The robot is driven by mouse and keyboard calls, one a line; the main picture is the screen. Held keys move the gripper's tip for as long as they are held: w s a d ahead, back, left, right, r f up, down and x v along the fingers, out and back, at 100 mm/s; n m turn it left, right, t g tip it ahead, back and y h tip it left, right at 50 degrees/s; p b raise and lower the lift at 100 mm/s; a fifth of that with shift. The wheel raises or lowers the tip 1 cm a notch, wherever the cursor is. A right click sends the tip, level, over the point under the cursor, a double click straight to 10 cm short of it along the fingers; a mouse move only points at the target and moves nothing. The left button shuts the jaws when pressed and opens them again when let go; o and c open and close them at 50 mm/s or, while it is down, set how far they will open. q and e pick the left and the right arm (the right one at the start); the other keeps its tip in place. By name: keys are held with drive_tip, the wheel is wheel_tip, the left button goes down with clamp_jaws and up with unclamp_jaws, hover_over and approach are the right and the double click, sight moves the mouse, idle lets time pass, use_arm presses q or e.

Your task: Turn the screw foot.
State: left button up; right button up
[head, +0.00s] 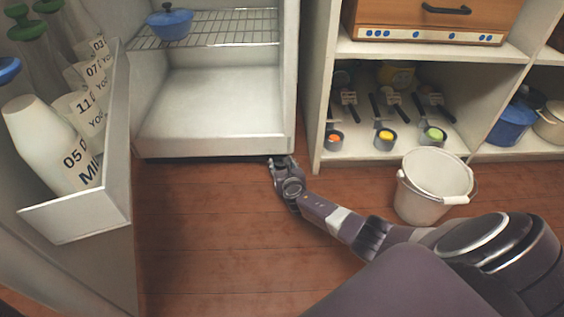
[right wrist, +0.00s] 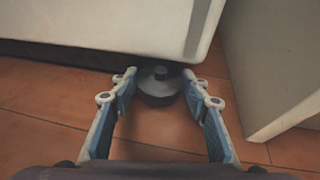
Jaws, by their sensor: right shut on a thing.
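The screw foot (right wrist: 158,92) is a dark round disc with a short stem on top. It stands at the floor under the front corner of the white fridge (right wrist: 150,28), which is also in the head view (head: 215,146) with its door open. My right gripper (right wrist: 160,76) is shut on the foot, with one fingertip at each side of it. In the head view my right gripper (head: 280,162) reaches low to the fridge's bottom right corner, and the foot cannot be made out there. My left gripper is not in view.
A white bucket (head: 420,205) stands on the floor right of my right arm. A white shelf unit (head: 317,100) with several small pans stands close beside the fridge. The open door (head: 75,220) holds several bottles at left. The floor (head: 200,230) between is clear.

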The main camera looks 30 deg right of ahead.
drive_tip(key=shift+w+a+m+g+h, duration=0.15)
drive_tip(key=shift+m+g+h, duration=0.15)
drive_tip(key=shift+m+h, duration=0.25)
drive_tip(key=shift+a+m+g+h, duration=0.1)
drive_tip(key=shift+m+g+h, duration=0.2)
drive_tip(key=shift+m+h, duration=0.2)
drive_tip(key=shift+m+g+h+b, duration=0.6)
drive_tip(key=shift+m+h, duration=0.35)
drive_tip(key=shift+h, duration=0.1)
drive_tip(key=shift+d, duration=0.1)
drive_tip(key=o, duration=1.2)
drive_tip(key=shift+c, duration=0.2)
drive_tip(key=shift+v, duration=6.1)
